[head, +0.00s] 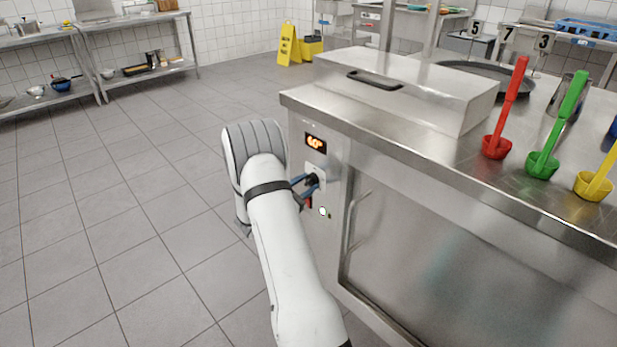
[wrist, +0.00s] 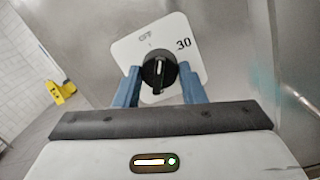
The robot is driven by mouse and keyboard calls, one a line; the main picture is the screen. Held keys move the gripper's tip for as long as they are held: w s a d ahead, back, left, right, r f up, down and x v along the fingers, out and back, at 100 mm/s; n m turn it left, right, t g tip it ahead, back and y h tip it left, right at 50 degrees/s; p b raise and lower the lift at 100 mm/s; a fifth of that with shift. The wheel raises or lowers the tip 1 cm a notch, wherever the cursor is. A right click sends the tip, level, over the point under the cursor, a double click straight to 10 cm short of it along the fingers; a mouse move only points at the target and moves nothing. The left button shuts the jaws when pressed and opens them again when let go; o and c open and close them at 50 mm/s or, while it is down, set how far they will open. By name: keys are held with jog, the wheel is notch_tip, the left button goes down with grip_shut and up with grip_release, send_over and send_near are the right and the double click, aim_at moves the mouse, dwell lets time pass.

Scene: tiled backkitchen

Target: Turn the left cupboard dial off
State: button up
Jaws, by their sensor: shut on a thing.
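The cupboard dial is a black round knob (wrist: 159,73) on a white square plate (wrist: 190,50) marked OFF at the top and 30 at the right. Its white pointer line runs roughly up the picture, near the OFF side; I cannot tell whether it lines up exactly with OFF. My gripper (wrist: 160,88) has one blue finger on each side of the knob and is shut on it. In the head view my gripper (head: 306,184) is at the cupboard's front panel, and the dial (head: 313,180) is partly hidden behind the fingers.
An orange display (head: 315,142) reading about 60° sits above the dial. A small round light (head: 323,211) is below it. A door handle (head: 355,225) stands out to the right. Red (head: 497,147), green (head: 542,164) and yellow (head: 594,186) ladles stand on the counter. Floor at left is clear.

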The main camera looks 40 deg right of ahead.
jog(key=n+t+p, duration=0.1)
jog(key=n+p, duration=0.3)
jog(key=n, duration=0.2)
jog(key=shift+n, duration=0.6)
jog(key=o, duration=1)
jog(key=shift+a, duration=0.15)
jog(key=a, duration=0.2)
jog(key=a+p, duration=0.1)
jog(key=a, duration=0.2)
jog(key=s+a, duration=0.1)
jog(key=a, duration=0.1)
jog(key=shift+s+a+f, duration=0.1)
jog(key=shift+a+f, duration=0.15)
